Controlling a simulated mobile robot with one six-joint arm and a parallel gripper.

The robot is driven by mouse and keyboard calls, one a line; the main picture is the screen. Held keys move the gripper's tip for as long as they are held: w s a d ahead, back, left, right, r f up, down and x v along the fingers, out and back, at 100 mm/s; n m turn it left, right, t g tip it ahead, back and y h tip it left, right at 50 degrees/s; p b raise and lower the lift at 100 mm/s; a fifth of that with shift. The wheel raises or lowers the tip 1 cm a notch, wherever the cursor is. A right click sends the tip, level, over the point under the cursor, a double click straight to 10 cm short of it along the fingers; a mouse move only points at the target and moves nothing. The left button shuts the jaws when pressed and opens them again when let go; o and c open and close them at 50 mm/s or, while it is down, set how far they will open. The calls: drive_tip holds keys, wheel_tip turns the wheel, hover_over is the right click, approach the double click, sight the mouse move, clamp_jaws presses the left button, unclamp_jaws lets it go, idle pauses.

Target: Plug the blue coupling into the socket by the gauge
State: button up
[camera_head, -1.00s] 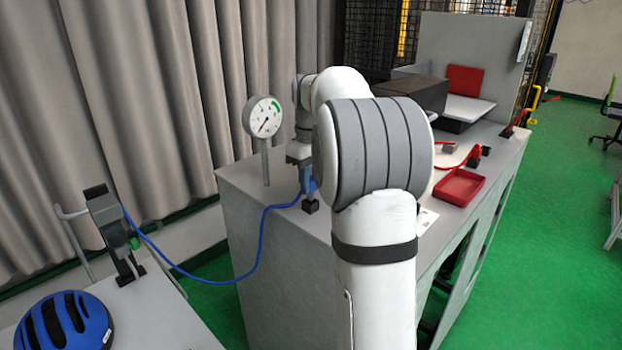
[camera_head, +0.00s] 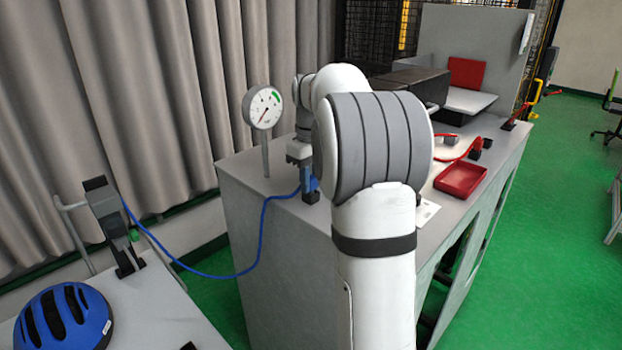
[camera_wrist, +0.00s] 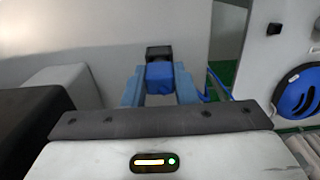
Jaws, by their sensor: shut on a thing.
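My gripper (camera_head: 306,180) points down over the bench and is shut on the blue coupling (camera_wrist: 159,78). In the wrist view the coupling sits between my two blue fingers. The black socket (camera_head: 311,197) stands on the bench right below it; in the wrist view the dark block of the socket (camera_wrist: 159,53) lies directly beyond the coupling. They look close or touching; I cannot tell whether the coupling is inside. The round white gauge (camera_head: 262,108) on its post stands just left of my gripper. A blue hose (camera_head: 262,235) runs from the coupling to the left table.
A dark holder (camera_head: 112,222) and a blue helmet (camera_head: 65,315) are on the left table. On the bench to the right are a red tray (camera_head: 461,180) and a red hose (camera_head: 470,148). A grey curtain (camera_head: 120,90) hangs behind.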

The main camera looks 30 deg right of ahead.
drive_tip(key=shift+f, duration=0.15)
drive_tip(key=o, duration=0.9)
drive_tip(key=shift+c, duration=0.2)
wheel_tip(320, 180, up, 8)
drive_tip(key=shift+f, duration=0.1)
drive_tip(key=shift+f, duration=0.1)
